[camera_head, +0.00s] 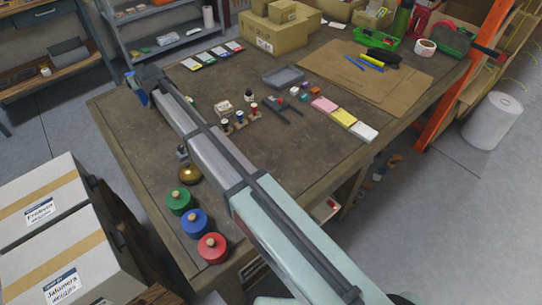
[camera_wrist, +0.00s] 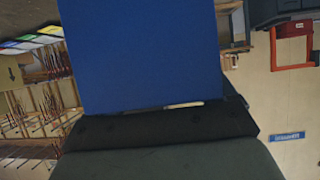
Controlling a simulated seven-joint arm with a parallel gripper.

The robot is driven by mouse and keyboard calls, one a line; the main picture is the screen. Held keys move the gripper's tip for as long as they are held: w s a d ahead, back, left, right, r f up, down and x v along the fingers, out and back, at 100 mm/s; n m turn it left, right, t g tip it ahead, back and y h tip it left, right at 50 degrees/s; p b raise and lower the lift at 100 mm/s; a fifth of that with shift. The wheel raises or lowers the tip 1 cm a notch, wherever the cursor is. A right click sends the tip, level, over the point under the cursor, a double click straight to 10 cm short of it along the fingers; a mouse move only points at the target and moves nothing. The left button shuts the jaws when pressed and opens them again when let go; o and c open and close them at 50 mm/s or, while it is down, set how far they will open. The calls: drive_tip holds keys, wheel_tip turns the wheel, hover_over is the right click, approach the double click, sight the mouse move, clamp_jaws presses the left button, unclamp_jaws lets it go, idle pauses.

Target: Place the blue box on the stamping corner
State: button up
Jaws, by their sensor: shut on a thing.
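The blue box (camera_wrist: 140,55) fills the upper middle of the wrist view, with its broad face close to the camera. My gripper (camera_wrist: 158,112) is shut on it at its lower edge. In the head view the gripper (camera_head: 139,84) is at the table's far left edge, and only a small blue part of the box (camera_head: 141,98) shows; the rest is hidden. No marked stamping corner can be made out with certainty.
Green, blue and red round containers (camera_head: 195,223) line the near left table edge. A grey tray (camera_head: 283,76), small coloured blocks (camera_head: 304,91), pink, yellow and white pads (camera_head: 343,117) and cardboard sheets (camera_head: 365,75) lie rightward. Cartons (camera_head: 275,35) stand behind. Bare tabletop (camera_head: 290,150) lies right of my arm.

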drive_tip(key=d+m+t+h, duration=0.2)
drive_tip(key=d+m, duration=0.1)
drive_tip(key=d, duration=2.3)
drive_tip(key=s+d+m+h, duration=0.6)
drive_tip(key=d+h, duration=0.1)
drive_tip(key=d, duration=0.5)
drive_tip(key=s+d+m+h, duration=0.6)
drive_tip(key=d, duration=0.7)
drive_tip(key=shift+s+d+f+m+g+h, duration=0.1)
drive_tip(key=shift+s+f+m+g+h, duration=0.25)
drive_tip(key=shift+f, duration=1.3)
drive_tip(key=shift+s+d+f+m+g+h, duration=0.15)
drive_tip(key=shift+f+m+g+h, duration=0.25)
drive_tip(key=shift+f, duration=1.25)
drive_tip(key=shift+s+f+m+g+h, duration=0.25)
drive_tip(key=shift+f+m+g, duration=0.3)
drive_tip(key=shift+f, duration=1.1)
drive_tip(key=o, duration=1.1)
drive_tip(key=shift+f, duration=0.1)
